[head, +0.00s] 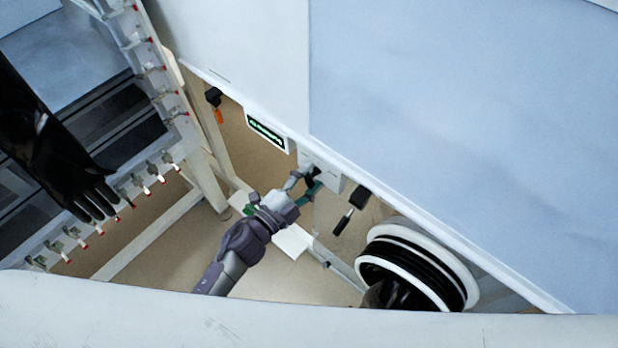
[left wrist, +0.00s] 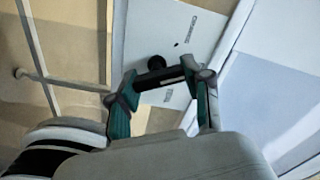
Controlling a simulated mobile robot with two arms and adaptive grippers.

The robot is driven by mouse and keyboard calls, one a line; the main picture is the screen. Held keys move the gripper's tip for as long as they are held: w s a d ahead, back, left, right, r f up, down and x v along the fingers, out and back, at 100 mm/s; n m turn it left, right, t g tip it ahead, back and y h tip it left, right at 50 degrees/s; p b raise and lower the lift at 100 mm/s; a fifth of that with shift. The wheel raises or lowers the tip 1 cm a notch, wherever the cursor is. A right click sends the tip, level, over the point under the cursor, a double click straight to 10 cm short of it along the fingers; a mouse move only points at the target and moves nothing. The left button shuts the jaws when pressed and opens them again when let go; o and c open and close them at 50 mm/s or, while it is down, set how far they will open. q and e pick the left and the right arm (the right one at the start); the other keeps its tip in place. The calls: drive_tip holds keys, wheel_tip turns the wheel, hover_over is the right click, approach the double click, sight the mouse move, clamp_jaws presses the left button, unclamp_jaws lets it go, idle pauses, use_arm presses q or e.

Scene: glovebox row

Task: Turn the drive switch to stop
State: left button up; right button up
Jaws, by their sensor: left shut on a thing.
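The drive switch (head: 313,173) is a black handle on a small white box (head: 331,178) under the edge of the pale cabinet. In the left wrist view the black bar of the switch (left wrist: 158,78) lies across between my fingers, with a round black hub behind it. The white faceplate (left wrist: 188,30) bears small lettering that I cannot read. My left gripper (head: 306,187) is shut on the switch handle, one finger at each end of the bar in the left wrist view. My right gripper is not in view.
A green-lit display (head: 267,133) sits up-left of the switch. A black lever handle (head: 351,210) hangs just right of it. A ringed glove port (head: 418,265) stands lower right. A black glove (head: 48,150) and a frame with red-tipped clamps (head: 150,67) are at left.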

use_arm(q)
drive_tip(key=o, duration=1.2)
drive_tip(key=v, duration=1.2)
